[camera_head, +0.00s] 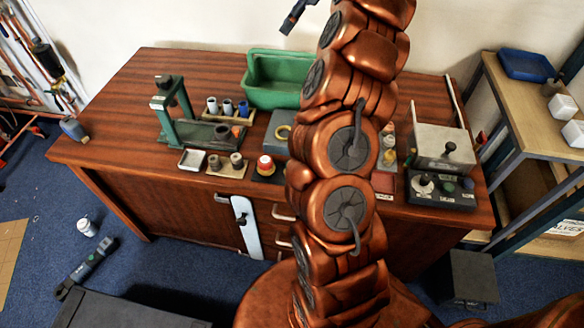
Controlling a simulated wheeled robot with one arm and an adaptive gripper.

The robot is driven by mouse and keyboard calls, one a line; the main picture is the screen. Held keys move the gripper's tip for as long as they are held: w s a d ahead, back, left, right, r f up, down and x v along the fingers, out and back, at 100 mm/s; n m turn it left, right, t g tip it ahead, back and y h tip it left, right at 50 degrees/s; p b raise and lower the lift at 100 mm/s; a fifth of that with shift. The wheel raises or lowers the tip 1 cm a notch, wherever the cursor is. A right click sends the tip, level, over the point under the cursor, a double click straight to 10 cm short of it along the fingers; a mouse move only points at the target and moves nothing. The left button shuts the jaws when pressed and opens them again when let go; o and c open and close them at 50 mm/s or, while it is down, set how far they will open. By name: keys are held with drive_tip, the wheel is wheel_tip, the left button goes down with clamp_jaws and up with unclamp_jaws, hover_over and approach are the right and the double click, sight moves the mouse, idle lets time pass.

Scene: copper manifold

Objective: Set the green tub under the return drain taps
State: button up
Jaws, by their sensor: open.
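The green tub (272,80) stands at the back middle of the wooden workbench (125,95), upright and seemingly empty. Its right end is partly hidden behind my copper-coloured arm. The dark end of my gripper (292,20) shows at the top edge, above and apart from the tub; the rest is cut off. Copper pipework (25,50) with small red and blue fittings is on the wall at far left. It is too small and cut off for me to tell which fittings are the return drain taps.
A green press stand (172,105), small cans and trays crowd the bench around the tub. A shelf unit (525,110) stands at right. On the blue floor at left lie a dark power tool (88,265) and a white canister (87,227). Floor beside the bench's left end is mostly clear.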

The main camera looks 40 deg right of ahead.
drive_tip(key=s+a+r+g, duration=0.1)
drive_tip(key=s+a, duration=0.1)
drive_tip(key=a, duration=0.7)
drive_tip(key=s+a+r+g, duration=0.1)
drive_tip(key=s+a+g, duration=0.1)
drive_tip(key=a, duration=0.7)
drive_tip(key=s+a+f+m+g, duration=0.1)
drive_tip(key=s+a+f+m, duration=0.1)
drive_tip(key=s+a, duration=0.7)
drive_tip(key=s+f+m+g+h, duration=0.1)
drive_tip(key=s+f, duration=0.3)
drive_tip(key=s, duration=0.4)
drive_tip(key=s+a+f+m+h, duration=0.1)
drive_tip(key=s+f+m+h, duration=0.1)
drive_tip(key=s, duration=0.7)
drive_tip(key=s+a+f+m+g+h, duration=0.1)
drive_tip(key=s+f+m+h, duration=0.1)
drive_tip(key=s+f, duration=0.4)
drive_tip(key=shift+s+a+m+g, duration=0.3)
drive_tip(key=shift+s+m, duration=0.2)
drive_tip(key=shift+s, duration=0.7)
